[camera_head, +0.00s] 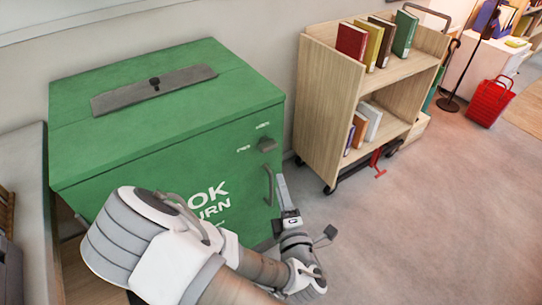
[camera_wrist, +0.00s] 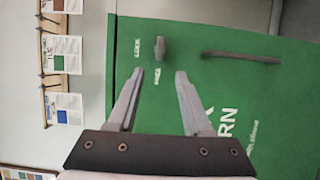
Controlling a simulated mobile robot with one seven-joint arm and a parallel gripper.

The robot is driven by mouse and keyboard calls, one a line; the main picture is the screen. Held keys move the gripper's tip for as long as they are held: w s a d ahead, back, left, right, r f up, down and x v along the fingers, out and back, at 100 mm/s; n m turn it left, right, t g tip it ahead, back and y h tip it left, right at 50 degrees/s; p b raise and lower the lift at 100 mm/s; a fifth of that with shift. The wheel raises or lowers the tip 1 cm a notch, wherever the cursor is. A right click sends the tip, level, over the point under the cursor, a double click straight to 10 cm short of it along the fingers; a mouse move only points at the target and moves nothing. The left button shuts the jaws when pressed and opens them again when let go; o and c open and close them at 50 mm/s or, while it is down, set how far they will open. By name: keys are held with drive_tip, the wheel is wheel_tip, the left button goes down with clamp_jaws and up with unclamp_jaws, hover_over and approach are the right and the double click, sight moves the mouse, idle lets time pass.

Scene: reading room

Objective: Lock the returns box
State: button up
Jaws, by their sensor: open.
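The green returns box (camera_head: 150,130) stands at the left in the head view, with a grey handle (camera_head: 268,185) on its front. Above the handle is a small grey latch knob (camera_head: 266,144), also in the wrist view (camera_wrist: 160,47). The knob lies lengthwise in line with the FREE label (camera_wrist: 157,76); the LOCK label (camera_wrist: 137,48) is to one side, above the knob on the box. My gripper (camera_wrist: 160,75) is open and empty. Its fingers point at the box front, with the knob ahead of the gap, apart from them. In the head view my gripper (camera_head: 282,182) is beside the handle.
A wooden book cart (camera_head: 328,120) with several books stands right of the box. Notices (camera_wrist: 63,52) hang on the wall in the wrist view. The floor (camera_head: 430,210) at the right is clear.

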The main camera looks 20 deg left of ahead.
sight(270, 149)
drive_tip(key=b+x, duration=0.3)
drive_tip(key=x, duration=1.1)
drive_tip(key=shift+w, duration=0.15)
clamp_jaws()
